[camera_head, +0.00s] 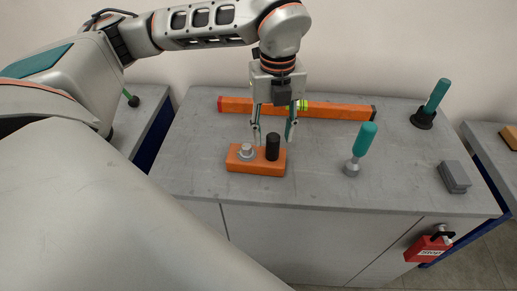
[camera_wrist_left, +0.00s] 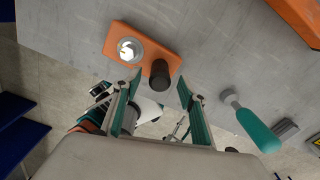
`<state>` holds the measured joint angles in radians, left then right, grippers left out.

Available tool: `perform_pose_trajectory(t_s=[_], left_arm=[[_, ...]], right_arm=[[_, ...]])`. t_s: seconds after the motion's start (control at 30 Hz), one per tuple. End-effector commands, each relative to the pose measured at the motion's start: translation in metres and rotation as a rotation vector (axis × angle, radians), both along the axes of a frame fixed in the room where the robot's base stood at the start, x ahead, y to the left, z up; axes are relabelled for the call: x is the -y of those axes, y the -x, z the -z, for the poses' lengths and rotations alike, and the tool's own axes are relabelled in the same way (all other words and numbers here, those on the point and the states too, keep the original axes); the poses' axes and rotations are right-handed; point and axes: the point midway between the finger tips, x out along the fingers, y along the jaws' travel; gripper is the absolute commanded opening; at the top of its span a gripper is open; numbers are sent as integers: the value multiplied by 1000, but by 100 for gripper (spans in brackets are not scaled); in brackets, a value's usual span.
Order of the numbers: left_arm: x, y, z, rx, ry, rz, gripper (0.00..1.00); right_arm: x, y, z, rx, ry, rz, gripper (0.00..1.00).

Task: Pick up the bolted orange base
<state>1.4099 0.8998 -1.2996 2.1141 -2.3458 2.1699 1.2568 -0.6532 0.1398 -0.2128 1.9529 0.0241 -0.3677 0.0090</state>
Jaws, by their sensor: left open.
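The orange base (camera_head: 258,168) is a flat block on the grey worktop, with a silver bolt (camera_head: 246,151) at its left and a black upright post (camera_head: 272,147) at its right. In the left wrist view the base (camera_wrist_left: 150,46) lies at the top, with the bolt (camera_wrist_left: 130,49) and the post (camera_wrist_left: 160,74) on it. My left gripper (camera_head: 273,138) is open, pointing down from above, with its fingers on either side of the post in the head view. In the left wrist view the post shows between the open fingers (camera_wrist_left: 160,88). I cannot tell whether they touch it. My right gripper is not in view.
A long orange spirit level (camera_head: 340,111) lies behind the base. A teal-handled tool (camera_head: 363,140) stands to the right, another (camera_head: 433,102) farther back. A grey block (camera_head: 454,177) lies near the right edge. A red stop tag (camera_head: 427,249) hangs on the cabinet front.

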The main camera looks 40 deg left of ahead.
Motion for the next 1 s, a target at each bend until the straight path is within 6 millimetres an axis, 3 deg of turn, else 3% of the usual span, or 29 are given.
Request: perform_pose_trajectory(t_s=[0.2, 0.5, 0.67, 1.0], left_arm=[[-1, 0, 28, -3, 0, -1, 42], [-1, -1, 32, 0, 0, 0, 42], [-1, -1, 32, 0, 0, 0, 0], [-1, -1, 31, 1, 1, 0, 0]], right_arm=[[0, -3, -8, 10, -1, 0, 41], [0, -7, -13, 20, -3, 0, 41], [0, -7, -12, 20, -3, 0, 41], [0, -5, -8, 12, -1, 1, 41]])
